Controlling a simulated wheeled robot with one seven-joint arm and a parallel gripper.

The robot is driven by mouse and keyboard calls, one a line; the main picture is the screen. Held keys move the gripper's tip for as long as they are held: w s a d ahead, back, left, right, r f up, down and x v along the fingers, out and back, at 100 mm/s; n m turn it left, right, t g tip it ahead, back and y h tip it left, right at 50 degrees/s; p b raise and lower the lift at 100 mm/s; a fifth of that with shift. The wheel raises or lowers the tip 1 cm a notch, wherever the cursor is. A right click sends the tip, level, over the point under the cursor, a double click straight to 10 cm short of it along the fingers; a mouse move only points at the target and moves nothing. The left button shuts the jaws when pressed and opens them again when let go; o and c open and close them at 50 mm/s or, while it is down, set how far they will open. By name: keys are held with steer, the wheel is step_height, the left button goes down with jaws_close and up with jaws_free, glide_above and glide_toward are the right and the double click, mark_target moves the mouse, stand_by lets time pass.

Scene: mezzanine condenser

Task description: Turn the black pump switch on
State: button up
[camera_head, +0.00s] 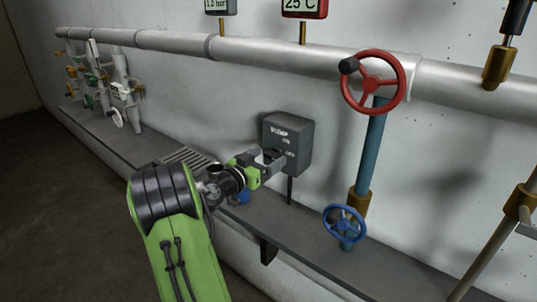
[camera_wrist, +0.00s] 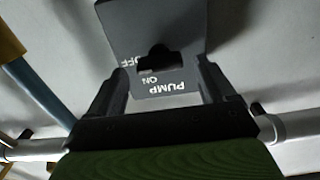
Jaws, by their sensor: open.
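The pump switch box (camera_head: 300,135) is a dark grey box on the wall, lettered PUMP, ON and OFF. In the wrist view the box (camera_wrist: 180,20) appears upside down, with its black switch knob (camera_wrist: 160,58) near the middle, beside the ON and OFF lettering. Which label the knob points to I cannot tell. My gripper (camera_head: 271,160) is at the lower front of the box and hides the knob in the head view. In the wrist view my gripper (camera_wrist: 161,78) is open, one finger on each side of the knob, with visible gaps to it.
A red handwheel (camera_head: 374,83) on a blue pipe stands right of the box, with a blue handwheel (camera_head: 344,226) low down. A large grey pipe (camera_head: 285,58) runs above. A ledge (camera_head: 300,232) runs below. Valves (camera_head: 120,90) cluster far left; gauges (camera_head: 304,8) sit on top.

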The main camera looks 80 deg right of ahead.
steer(key=shift+x, duration=0.75)
steer(key=shift+c, duration=0.5)
steer(key=c, duration=1)
steer(key=shift+o, duration=0.2)
